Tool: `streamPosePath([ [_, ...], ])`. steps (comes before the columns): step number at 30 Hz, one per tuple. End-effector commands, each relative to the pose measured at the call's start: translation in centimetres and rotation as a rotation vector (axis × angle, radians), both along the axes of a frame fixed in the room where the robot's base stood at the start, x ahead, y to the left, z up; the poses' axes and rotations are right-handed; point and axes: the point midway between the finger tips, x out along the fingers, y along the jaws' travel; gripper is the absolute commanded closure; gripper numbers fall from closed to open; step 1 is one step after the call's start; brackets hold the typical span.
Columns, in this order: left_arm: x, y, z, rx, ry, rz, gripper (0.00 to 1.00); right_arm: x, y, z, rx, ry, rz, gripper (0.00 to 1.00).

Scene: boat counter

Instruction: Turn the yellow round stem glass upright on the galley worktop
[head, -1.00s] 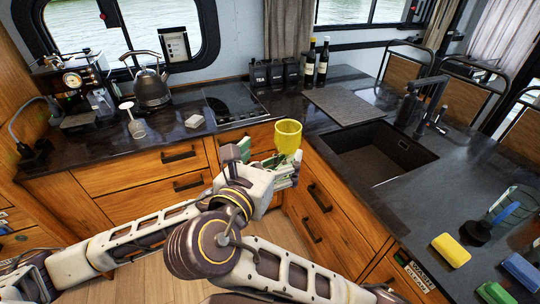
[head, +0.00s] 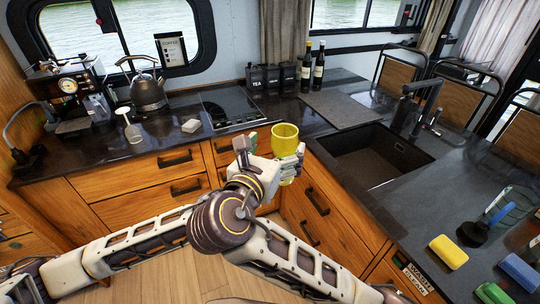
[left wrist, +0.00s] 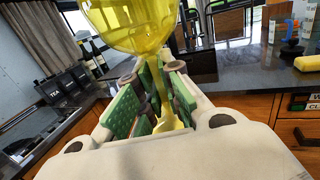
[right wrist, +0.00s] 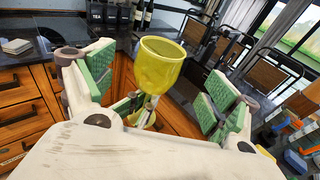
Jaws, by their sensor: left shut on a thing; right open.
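The yellow round stem glass (head: 285,138) is in the air in front of the drawers near the worktop corner, bowl up and roughly upright. In the left wrist view its bowl (left wrist: 130,22) is above my left gripper (left wrist: 155,92), whose green pads are shut on the stem. My right gripper (head: 270,152) is open, a finger on either side of the glass. In the right wrist view the glass (right wrist: 158,68) stands between these spread fingers, apart from both pads. My left gripper is mostly hidden in the head view. The galley worktop (head: 155,150) is dark.
The hob (head: 232,108), canisters and bottles (head: 319,68) are at the back. The sink (head: 370,158) is right; sponges (head: 448,251) lie at front right.

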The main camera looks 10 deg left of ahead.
Motion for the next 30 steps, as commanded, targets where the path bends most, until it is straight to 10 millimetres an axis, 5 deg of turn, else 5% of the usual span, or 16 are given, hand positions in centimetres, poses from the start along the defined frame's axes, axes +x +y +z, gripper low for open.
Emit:
streamPosePath([
  [15,0.0,0.0,0.1,-0.001,-0.001,0.0,1.0,5.7,-1.4,-0.9,-0.001,0.0,0.0,0.12],
  [30,0.0,0.0,0.1,-0.001,-0.001,0.0,1.0,6.9,-1.7,-1.1,0.0,0.001,0.001,0.12],
])
